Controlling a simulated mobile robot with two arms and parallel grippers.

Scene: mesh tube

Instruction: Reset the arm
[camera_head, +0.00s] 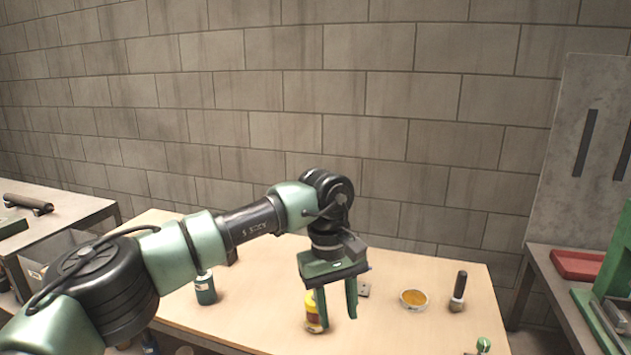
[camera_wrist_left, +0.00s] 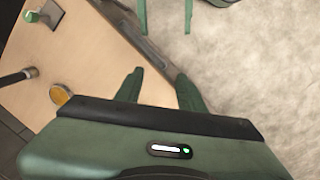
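My left gripper (camera_head: 337,315) hangs over the wooden table (camera_head: 250,332) in the head view, pointing down with its two fingers apart and nothing between them. In the left wrist view its open fingers (camera_wrist_left: 160,80) show above the table's edge and the pale floor. A yellow container (camera_head: 312,312) stands behind and just left of one finger; whether they touch is unclear. At the top of the left wrist view, two green prongs that look like my right gripper's fingers (camera_wrist_left: 165,18) stand apart and empty. My right gripper does not show in the head view.
On the table are a teal bottle (camera_head: 205,290), an orange-filled dish (camera_head: 413,299), a dark-handled brush (camera_head: 458,292) and a green-topped item (camera_head: 483,345). A side table (camera_head: 60,205) stands left, a bench with a red tray (camera_head: 578,264) right, and a block wall (camera_head: 410,100) behind.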

